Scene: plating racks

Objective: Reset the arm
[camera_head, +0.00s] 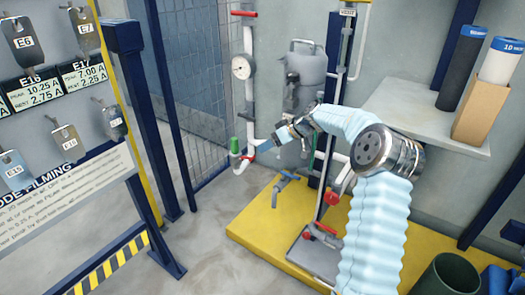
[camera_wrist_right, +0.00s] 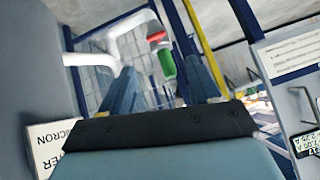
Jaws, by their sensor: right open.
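My right arm (camera_head: 380,225), in a pale blue sleeve, rises from the lower right of the head view and bends left at the elbow. Its gripper (camera_head: 264,147) points left, in front of the grey wall and near the white pipe. In the right wrist view the two blue fingers of the gripper (camera_wrist_right: 165,88) stand apart with nothing held between them. A green and red fitting (camera_wrist_right: 164,58) shows beyond the gap. My left gripper is in neither view.
The green-handled fitting (camera_head: 235,147) is on a white pipe left of the gripper. A grey canister (camera_head: 307,75) hangs behind the wrist. A yellow platform (camera_head: 262,222) carries a red-handled stand. A shelf (camera_head: 420,115) is right of the arm; a tag board (camera_head: 70,195) stands left.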

